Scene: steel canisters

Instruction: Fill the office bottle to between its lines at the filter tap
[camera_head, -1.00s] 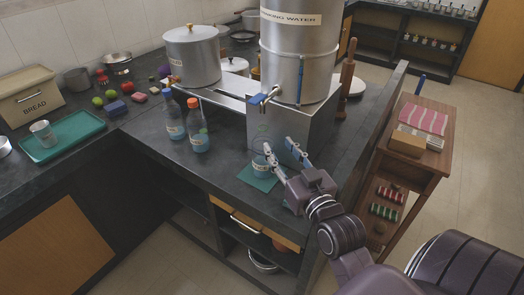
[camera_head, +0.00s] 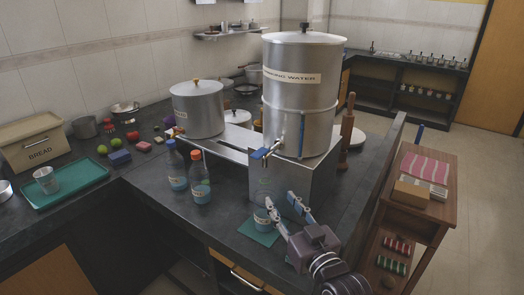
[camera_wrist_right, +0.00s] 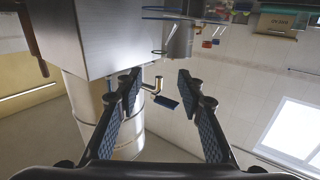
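A clear bottle with a pale label and bluish lower part (camera_head: 262,217) stands upright on a green mat (camera_head: 256,236) in the head view, below the tap. Its label and lines are too small to read. The tap (camera_head: 262,153) has a blue lever and sits low on the steel drinking-water urn (camera_head: 296,103). My right gripper (camera_head: 287,206) is open, its fingers apart beside the bottle's right side; one finger overlaps the bottle's edge. I cannot tell whether they touch. In the right wrist view the open fingers (camera_wrist_right: 157,95) frame the tap (camera_wrist_right: 163,98). My left gripper is out of view.
Two capped bottles, one blue-topped (camera_head: 175,168) and one orange-topped (camera_head: 199,180), stand left of the mat. The urn rests on a steel stand (camera_head: 322,178). A lidded pot (camera_head: 198,112) stands behind the bottles. A teal tray (camera_head: 72,180) holds a metal cup at left.

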